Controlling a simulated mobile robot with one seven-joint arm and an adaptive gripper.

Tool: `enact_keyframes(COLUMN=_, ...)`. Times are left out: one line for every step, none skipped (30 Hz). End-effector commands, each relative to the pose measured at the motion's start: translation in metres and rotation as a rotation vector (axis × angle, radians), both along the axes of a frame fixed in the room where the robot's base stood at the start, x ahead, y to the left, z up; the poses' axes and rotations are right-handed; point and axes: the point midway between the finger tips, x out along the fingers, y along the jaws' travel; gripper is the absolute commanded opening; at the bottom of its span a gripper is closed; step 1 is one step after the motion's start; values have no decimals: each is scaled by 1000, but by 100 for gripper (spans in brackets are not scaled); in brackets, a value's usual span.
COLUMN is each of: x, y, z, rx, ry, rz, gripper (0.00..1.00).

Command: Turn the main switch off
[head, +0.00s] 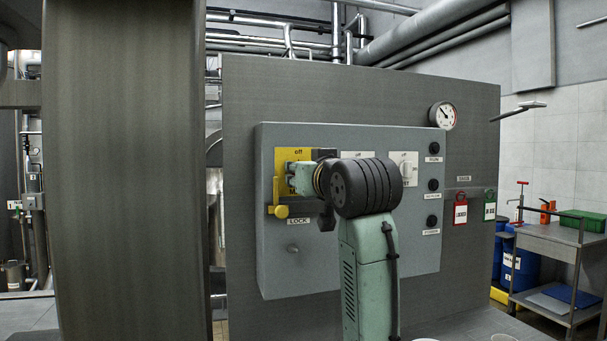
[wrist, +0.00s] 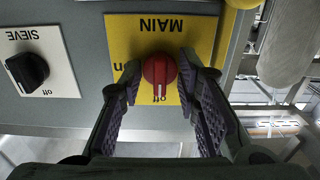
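The main switch is a red round knob (wrist: 158,70) on a yellow plate (wrist: 125,32) marked MAIN, seen upside down in the wrist view. A white mark on the knob points down in that view, the side where "off" stands at the top of the yellow plate (head: 298,152) in the head view. An "on" label shows partly at the plate's left in the wrist view. My gripper (wrist: 159,72) is open, one finger on each side of the knob, with narrow gaps showing. In the head view my arm hides the knob and fingertips.
The grey control box (head: 345,270) carries a yellow lever (head: 278,210) beside the LOCK label, left of my gripper. A black SIEVE knob (wrist: 27,69) sits to the side. Red (head: 460,211) and green (head: 489,205) tags hang to the right. A cart (head: 545,240) stands far right.

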Motion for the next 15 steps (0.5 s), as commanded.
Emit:
enact_keyframes(x=0, y=0, z=0, rx=0, ry=-1, rz=0, gripper=30)
enact_keyframes(x=-1, y=0, z=0, rx=0, ry=-1, rz=0, gripper=30)
enact_keyframes(x=-2, y=-1, z=1, rx=0, ry=-1, rz=0, gripper=30)
enact_keyframes(x=-3, y=-1, z=1, rx=0, ry=-1, rz=0, gripper=30)
enact_keyframes(x=-6, y=-2, z=1, rx=1, ry=-2, rz=0, gripper=30)
enact_keyframes(x=-10, y=-3, z=1, rx=1, ry=-3, rz=-1, gripper=30)
enact_keyframes(x=-14, y=-5, z=1, rx=1, ry=-3, rz=-1, gripper=30)
enact_keyframes(x=-19, y=-6, z=1, rx=0, ry=-3, rz=0, gripper=30)
enact_keyframes(x=-26, y=-8, z=1, rx=0, ry=-4, rz=0, gripper=30)
enact_keyframes(x=-32, y=-10, z=1, rx=-1, ry=-4, rz=0, gripper=30)
enact_keyframes(x=-38, y=-13, z=1, rx=1, ry=-5, rz=-1, gripper=30)
enact_keyframes(x=-47, y=-16, z=1, rx=-1, ry=-4, rz=-2, gripper=30)
enact_keyframes(x=-53, y=-18, z=1, rx=0, ry=-5, rz=-2, gripper=30)
enact_keyframes(x=-60, y=-20, z=1, rx=0, ry=-4, rz=-2, gripper=30)
enact_keyframes(x=-68, y=-22, z=1, rx=0, ry=-4, rz=-1, gripper=30)
